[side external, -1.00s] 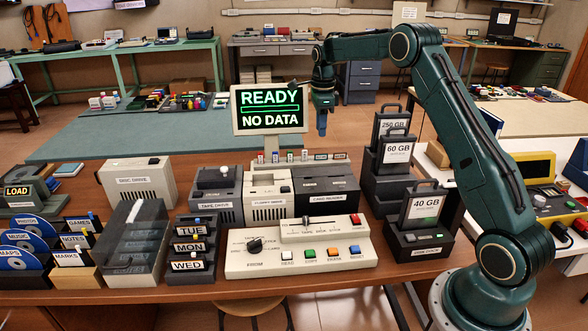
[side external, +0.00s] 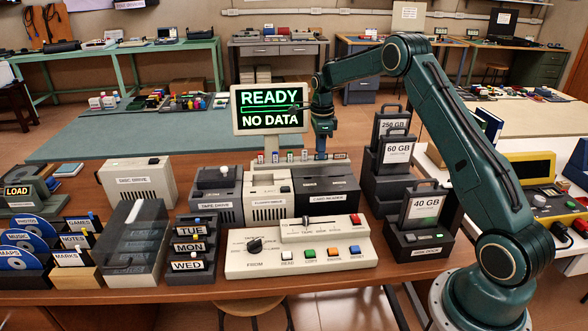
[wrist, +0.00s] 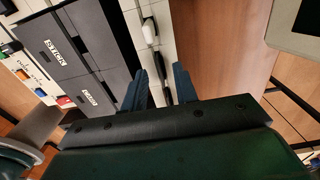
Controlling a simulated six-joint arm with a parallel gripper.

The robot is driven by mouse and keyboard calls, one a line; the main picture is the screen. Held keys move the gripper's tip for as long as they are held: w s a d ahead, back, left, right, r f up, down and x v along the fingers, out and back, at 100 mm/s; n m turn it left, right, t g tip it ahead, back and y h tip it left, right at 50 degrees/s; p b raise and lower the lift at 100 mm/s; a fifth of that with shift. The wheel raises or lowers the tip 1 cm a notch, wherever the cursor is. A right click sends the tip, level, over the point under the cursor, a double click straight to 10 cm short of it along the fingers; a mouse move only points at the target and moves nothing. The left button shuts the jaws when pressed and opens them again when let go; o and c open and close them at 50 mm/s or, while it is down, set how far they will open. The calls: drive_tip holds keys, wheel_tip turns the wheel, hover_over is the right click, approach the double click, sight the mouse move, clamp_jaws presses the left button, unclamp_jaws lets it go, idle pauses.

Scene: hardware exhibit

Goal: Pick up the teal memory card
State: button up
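My gripper (side external: 321,153) points down at the right part of a pale rack (side external: 336,162) behind the card reader (side external: 327,189). In the wrist view its two dark blue fingers (wrist: 162,80) stand apart, over a pale surface with dark slots. Several small items with coloured marks stand along the rack. They are too small to tell which one is the teal memory card, and the gripper partly hides that spot. I cannot see anything clearly held between the fingers.
The monitor (side external: 270,109) stands just left of my gripper. Black drive units (side external: 395,150) stand to the right. The floppy drive (side external: 267,200), tape drive (side external: 214,204) and control panel (side external: 300,256) are in front. Bare table shows beside the rack in the wrist view (wrist: 222,45).

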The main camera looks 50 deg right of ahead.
drive_tip(key=shift+f, duration=0.65)
clamp_jaws()
